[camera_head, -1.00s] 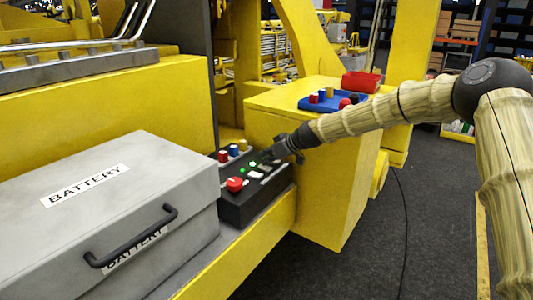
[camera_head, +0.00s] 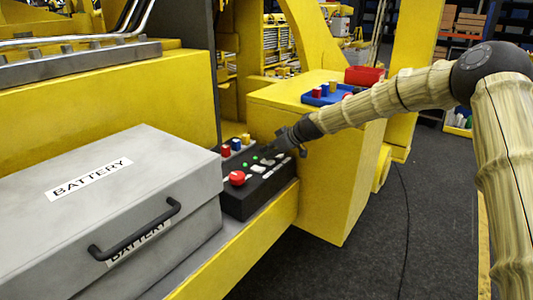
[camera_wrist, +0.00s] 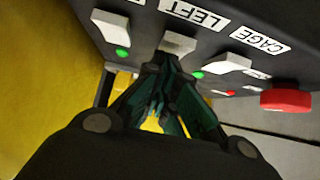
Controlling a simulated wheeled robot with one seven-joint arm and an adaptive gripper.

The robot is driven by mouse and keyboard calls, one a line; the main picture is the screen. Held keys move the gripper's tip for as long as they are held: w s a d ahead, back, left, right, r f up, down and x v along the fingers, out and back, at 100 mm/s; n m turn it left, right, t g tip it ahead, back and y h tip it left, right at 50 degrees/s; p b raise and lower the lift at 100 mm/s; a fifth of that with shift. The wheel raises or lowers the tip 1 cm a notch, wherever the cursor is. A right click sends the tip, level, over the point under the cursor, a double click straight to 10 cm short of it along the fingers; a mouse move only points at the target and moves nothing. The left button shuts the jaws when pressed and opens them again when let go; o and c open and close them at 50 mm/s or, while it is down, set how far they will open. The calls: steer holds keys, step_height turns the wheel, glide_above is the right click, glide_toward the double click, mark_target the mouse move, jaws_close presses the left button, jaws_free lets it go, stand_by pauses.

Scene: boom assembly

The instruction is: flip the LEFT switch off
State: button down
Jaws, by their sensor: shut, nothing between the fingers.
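The black switch box (camera_head: 262,190) sits on a yellow ledge. In the wrist view, the white switch under the LEFT label (camera_wrist: 192,14) is the LEFT switch (camera_wrist: 177,42). My gripper (camera_wrist: 168,62) is shut and empty, with its fingertips right at this switch's lower edge; I cannot tell if they touch. A green light (camera_wrist: 197,74) shows beside the fingertips. Another switch (camera_wrist: 110,22) with a green light is to the left, and the switch under the CAGE label (camera_wrist: 228,63) is to the right. In the head view my gripper (camera_head: 277,150) reaches the box from the right and hides part of it.
A red button (camera_wrist: 286,100) stands out from the panel, and it also shows in the head view (camera_head: 237,178). A grey battery case (camera_head: 130,200) stands left of the box. A yellow block (camera_head: 325,165) with a blue tray (camera_head: 325,96) and red bin (camera_head: 364,75) is behind.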

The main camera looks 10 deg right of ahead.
mark_target(273, 161)
steer(key=shift+s+d+f, duration=0.1)
steer(key=shift+s+d, duration=0.4)
steer(key=shift+d, duration=0.05)
steer(key=shift+r, duration=0.65)
steer(key=r, duration=0.3)
steer(key=shift+d+p, duration=0.25)
steer(key=shift+p, duration=0.05)
steer(key=b+v, duration=0.4)
steer(key=v, duration=0.6)
steer(key=shift+s+f, duration=0.3)
steer(key=shift+f, duration=0.05)
steer(key=shift+f+b, duration=0.1)
steer(key=shift+b, duration=0.35)
